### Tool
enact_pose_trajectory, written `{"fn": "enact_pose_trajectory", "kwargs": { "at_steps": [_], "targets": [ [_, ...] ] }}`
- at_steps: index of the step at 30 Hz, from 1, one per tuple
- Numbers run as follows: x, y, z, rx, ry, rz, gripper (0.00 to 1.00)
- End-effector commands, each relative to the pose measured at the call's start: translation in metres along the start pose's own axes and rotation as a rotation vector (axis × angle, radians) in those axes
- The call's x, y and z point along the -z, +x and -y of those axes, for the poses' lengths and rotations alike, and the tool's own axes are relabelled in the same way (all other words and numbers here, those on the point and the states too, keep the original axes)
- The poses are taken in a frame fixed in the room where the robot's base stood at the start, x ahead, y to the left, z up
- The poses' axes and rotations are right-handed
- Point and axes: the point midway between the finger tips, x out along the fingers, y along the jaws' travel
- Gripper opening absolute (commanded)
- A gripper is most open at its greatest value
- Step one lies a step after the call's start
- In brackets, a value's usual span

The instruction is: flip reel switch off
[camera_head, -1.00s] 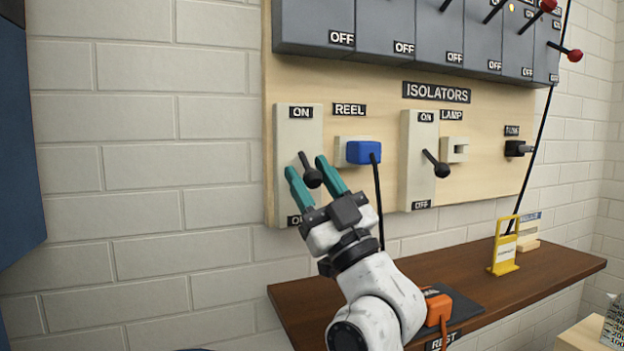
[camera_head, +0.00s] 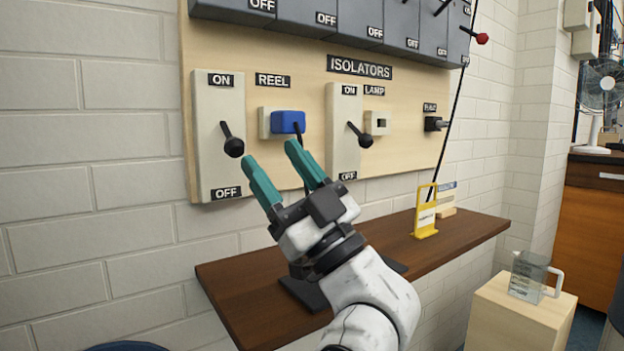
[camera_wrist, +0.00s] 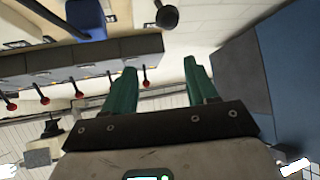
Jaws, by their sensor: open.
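The reel switch is a pale upright plate (camera_head: 212,172) left of the REEL label, with ON at the top and OFF at the bottom. Its black lever with a round knob (camera_head: 233,147) slopes down and outward, on the OFF side of its pivot. My gripper (camera_head: 270,152) has teal fingers, open and empty, to the right of the knob and apart from it. A blue plug (camera_head: 288,122) sits in the reel socket above the fingers. In the wrist view the open fingers (camera_wrist: 160,75) hold nothing; a black knob (camera_wrist: 166,16) shows beyond them, near the blue plug (camera_wrist: 86,16).
The lamp switch (camera_head: 343,110) with a similar lowered lever stands to the right. Grey isolator boxes (camera_head: 345,20) hang above. A brown shelf (camera_head: 245,290) runs below, bearing a yellow stand (camera_head: 425,215). A clear jug (camera_head: 530,275) stands on a wooden block. The left wall is bare.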

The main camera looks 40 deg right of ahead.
Motion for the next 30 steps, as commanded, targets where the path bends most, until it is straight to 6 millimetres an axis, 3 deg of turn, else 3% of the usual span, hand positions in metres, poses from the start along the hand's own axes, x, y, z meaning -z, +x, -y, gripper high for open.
{"fn": "enact_pose_trajectory", "kwargs": {
  "at_steps": [3,9,30],
  "targets": [
    [0.015,-0.018,-0.007,-0.002,-0.002,-0.002,0.58],
    [0.031,-0.034,-0.013,-0.001,0.000,0.000,0.58],
    [0.036,-0.037,-0.015,0.000,0.000,0.000,0.58]
  ]
}}
